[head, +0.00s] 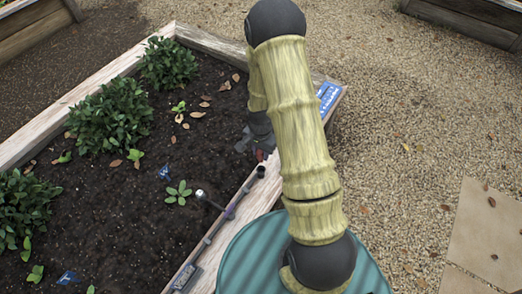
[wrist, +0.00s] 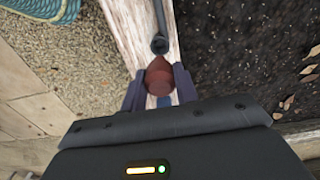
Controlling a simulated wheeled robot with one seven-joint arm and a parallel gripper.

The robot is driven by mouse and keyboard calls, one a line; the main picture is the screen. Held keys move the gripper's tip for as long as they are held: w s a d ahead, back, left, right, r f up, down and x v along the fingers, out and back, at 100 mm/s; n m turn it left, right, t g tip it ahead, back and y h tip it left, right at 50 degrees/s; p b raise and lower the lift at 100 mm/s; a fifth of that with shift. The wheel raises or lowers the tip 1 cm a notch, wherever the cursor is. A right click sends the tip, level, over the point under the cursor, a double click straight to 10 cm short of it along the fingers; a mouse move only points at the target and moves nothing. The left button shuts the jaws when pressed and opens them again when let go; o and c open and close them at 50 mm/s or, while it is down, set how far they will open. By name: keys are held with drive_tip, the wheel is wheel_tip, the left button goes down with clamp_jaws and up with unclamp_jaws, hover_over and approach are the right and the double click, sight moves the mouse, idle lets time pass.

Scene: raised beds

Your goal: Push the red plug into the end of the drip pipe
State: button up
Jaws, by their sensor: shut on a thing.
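The red plug (wrist: 159,78) sits between the two dark fingers of my gripper (wrist: 160,90) in the wrist view. Its narrower end points at the open end of the dark drip pipe (wrist: 160,44). The two are nearly in line, with a very small gap or none; I cannot tell if they touch. In the head view my gripper (head: 255,144) is partly hidden behind my arm. A bit of the red plug (head: 260,155) shows just beyond the pipe's end (head: 261,171). The pipe lies along the bed's wooden edge.
The raised bed's wooden rim (head: 240,198) runs under the pipe. Dark soil with leafy plants (head: 112,107) and a short stake with a pale round top (head: 200,193) lies to the left. A blue card (head: 327,97) is at the rim's far corner. Gravel (head: 420,130) lies to the right.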

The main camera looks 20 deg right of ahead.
sight(261, 158)
drive_tip(key=shift+f+b, duration=1.05)
drive_tip(key=shift+f, duration=0.9)
drive_tip(key=shift+f+b, duration=0.95)
drive_tip(key=shift+f, duration=1.3)
idle(0.5)
drive_tip(key=o, duration=1.5)
drive_tip(key=shift+r+p, duration=3.1)
drive_tip(key=shift+r, duration=0.45)
